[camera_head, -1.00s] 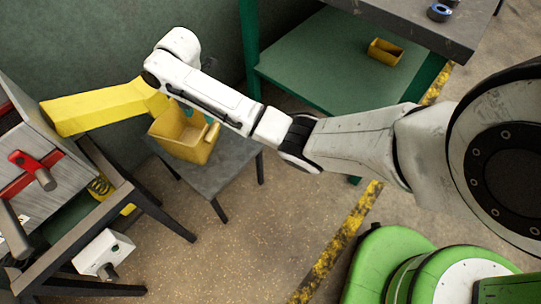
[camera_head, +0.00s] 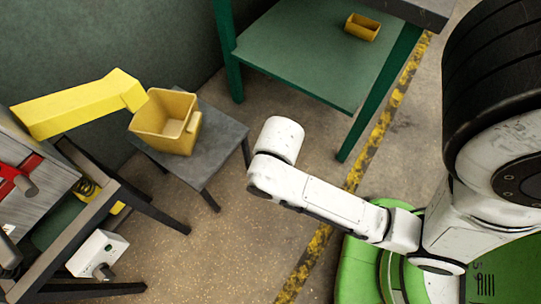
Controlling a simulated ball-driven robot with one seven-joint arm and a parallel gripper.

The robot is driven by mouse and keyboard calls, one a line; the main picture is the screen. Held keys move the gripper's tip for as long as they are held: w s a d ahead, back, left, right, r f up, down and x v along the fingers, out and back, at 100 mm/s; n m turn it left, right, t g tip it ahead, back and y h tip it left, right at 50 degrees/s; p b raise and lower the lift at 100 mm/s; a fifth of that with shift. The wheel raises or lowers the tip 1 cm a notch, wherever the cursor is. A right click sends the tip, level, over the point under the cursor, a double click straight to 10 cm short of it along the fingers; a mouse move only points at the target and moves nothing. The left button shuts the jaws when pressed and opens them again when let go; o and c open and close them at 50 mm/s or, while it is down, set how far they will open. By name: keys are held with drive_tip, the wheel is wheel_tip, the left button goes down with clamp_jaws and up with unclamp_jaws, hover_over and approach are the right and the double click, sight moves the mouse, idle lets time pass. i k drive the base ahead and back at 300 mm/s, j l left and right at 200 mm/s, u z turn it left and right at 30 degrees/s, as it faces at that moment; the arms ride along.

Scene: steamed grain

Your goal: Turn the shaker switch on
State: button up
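A white box (camera_head: 92,252) with a dark knob on its front sits low by the machine's frame at the lower left; it looks like the shaker switch. I cannot tell which position its knob (camera_head: 104,272) is in. The metal shaker machine (camera_head: 48,190) is cut off by the left edge. It has a red bracket with a grey handle, and a yellow chute (camera_head: 75,105). My arm ends in view at a white wrist link (camera_head: 280,140), well to the right of the box. My gripper's fingers do not show.
A yellow bin (camera_head: 152,118) stands on a small grey table (camera_head: 222,135) under the chute's end. A green shelf unit (camera_head: 300,65) with a small yellow container (camera_head: 362,27) is at the back. The floor between the white box and my base is open.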

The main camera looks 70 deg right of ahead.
sight(103, 273)
drive_tip(key=j+u, duration=0.35)
drive_tip(key=i+j+u, duration=0.15)
drive_tip(key=j+u, duration=0.25)
drive_tip(key=i+j+u, duration=0.15)
drive_tip(key=j+u, duration=0.2)
